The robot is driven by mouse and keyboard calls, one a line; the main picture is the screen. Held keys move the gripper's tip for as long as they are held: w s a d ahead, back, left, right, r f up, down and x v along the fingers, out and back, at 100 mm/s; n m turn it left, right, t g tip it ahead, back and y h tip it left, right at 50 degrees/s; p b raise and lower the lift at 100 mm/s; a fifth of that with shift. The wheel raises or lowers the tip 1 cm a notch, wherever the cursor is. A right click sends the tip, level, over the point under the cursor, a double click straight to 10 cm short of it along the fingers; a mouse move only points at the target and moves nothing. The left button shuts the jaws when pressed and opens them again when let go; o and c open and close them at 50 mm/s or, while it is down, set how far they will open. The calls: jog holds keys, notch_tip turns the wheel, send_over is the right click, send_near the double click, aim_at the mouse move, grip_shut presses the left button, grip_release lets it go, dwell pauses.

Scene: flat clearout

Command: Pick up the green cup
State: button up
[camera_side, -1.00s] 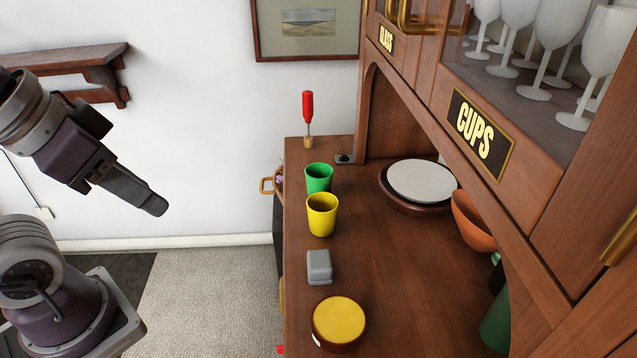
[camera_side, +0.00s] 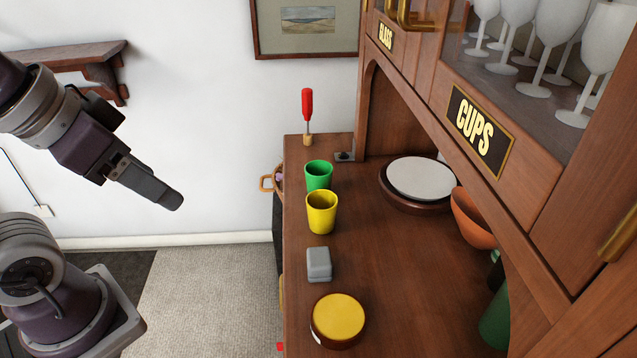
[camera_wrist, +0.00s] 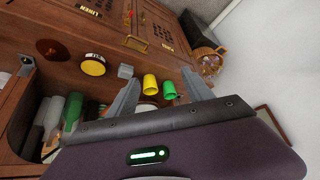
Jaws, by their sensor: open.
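The green cup (camera_side: 318,176) stands upright on the wooden counter, just behind the yellow cup (camera_side: 321,212), which hides part of its lower side. In the wrist view the green cup (camera_wrist: 169,90) shows beyond the jaws, beside the yellow cup (camera_wrist: 150,84). My gripper (camera_side: 174,200) is in the air to the left of the counter, well short of both cups. In the wrist view my gripper (camera_wrist: 165,90) has its two fingers spread wide with nothing held between them. The cups appear in the gap between the fingers, some distance away.
A grey block (camera_side: 319,264) and a yellow-topped round tin (camera_side: 338,320) lie nearer on the counter (camera_side: 400,290). A red-handled tool (camera_side: 308,108) stands behind the green cup. A white plate (camera_side: 421,179) and an orange bowl (camera_side: 472,220) are to the right, beneath the overhanging cabinet (camera_side: 540,180).

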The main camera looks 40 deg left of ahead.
jog(key=w+a+f+m+t+y, duration=0.1)
jog(key=w+a+f, duration=0.2)
jog(key=w, duration=0.9)
jog(key=m+t+h, duration=0.3)
send_near(319, 169)
jog(key=f+t+h, duration=0.1)
jog(key=d+f+n+t+h, duration=0.1)
jog(key=t, duration=0.1)
jog(key=shift+s+d+f, duration=0.1)
jog(key=shift+d+f, duration=0.1)
jog(key=shift+f, duration=0.15)
jog(key=shift+a+f+n+t, duration=0.15)
jog(key=shift+a+n+t, duration=0.1)
jog(key=shift+n+t, duration=0.5)
jog(key=shift+f+t, duration=0.25)
jog(key=shift+t, duration=0.6)
jog(key=shift+s+d+f+m+t, duration=0.25)
jog(key=shift+s+d+f+t, duration=0.05)
jog(key=shift+s+f+t, duration=0.25)
jog(key=x, duration=0.7)
jog(key=shift+w+a+r, duration=0.1)
